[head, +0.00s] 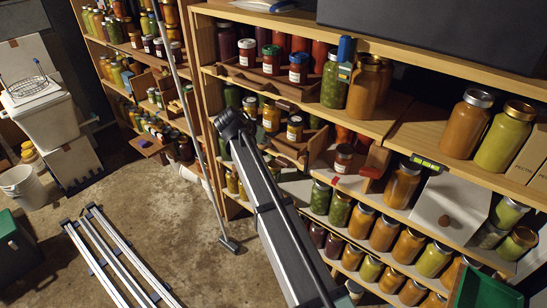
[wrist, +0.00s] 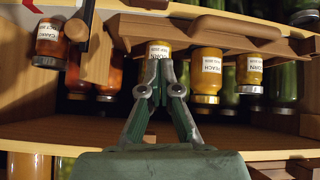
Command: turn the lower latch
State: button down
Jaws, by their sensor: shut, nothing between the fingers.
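My gripper (wrist: 160,62) is shut and empty in the wrist view. Its fingertips meet in front of a yellow-lidded jar (wrist: 159,47) and cover part of it; I cannot tell whether they touch it. An upright wooden block (wrist: 97,52) with a dark bar (wrist: 88,17) stands to the left of the fingers, apart from them. It may be a latch, but I cannot tell for sure. A long wooden rail (wrist: 195,32) lies beyond the fingertips. In the head view my arm reaches up to the shelves, and the fingers cannot be made out.
Jars crowd the shelves, among them a peach jar (wrist: 206,70) right of the fingers and a carrot-coloured jar (wrist: 50,45) at left. A shelf edge (wrist: 280,154) runs below. In the head view, a pole (head: 190,110) leans left of my arm; metal rails (head: 110,260) lie on the floor.

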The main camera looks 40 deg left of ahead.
jog(key=m, duration=0.2)
jog(key=p, duration=0.4)
send_over(283, 156)
jog(key=s, duration=0.3)
notch_tip(283, 156, down, 6)
jog(key=shift+s+a+f, duration=0.15)
jog(key=shift+w+f+p, duration=0.2)
jog(key=shift+f+p, duration=0.1)
jog(key=shift+f, duration=0.95)
jog(key=shift+f+p, duration=0.35)
jog(key=shift+f, duration=0.8)
jog(key=shift+w+f+h, duration=0.15)
jog(key=shift+w+h, duration=0.05)
jog(key=shift+h, duration=0.1)
